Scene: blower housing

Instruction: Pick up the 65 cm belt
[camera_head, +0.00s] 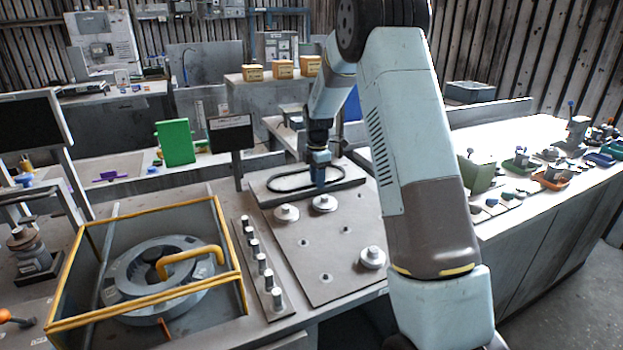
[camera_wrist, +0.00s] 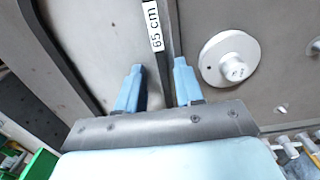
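The 65 cm belt is a thin black loop (camera_head: 272,186) lying on a grey slab at the back of the workbench in the head view. In the wrist view a white label reading "65 cm" (camera_wrist: 154,27) sits beside a dark belt strand (camera_wrist: 165,50). My gripper (camera_head: 320,182) is over the belt's right end, pointing down. In the wrist view my gripper's two blue fingers (camera_wrist: 158,80) are apart, with the dark strand running into the gap between them. Whether they touch the belt is hidden.
Grey pulleys (camera_head: 286,213) stand on the plate in front of the slab; one shows close right of the fingers (camera_wrist: 229,58). A row of pegs (camera_head: 262,264) and a yellow-framed blower housing (camera_head: 150,270) are at the left. A black sign (camera_head: 231,133) stands behind.

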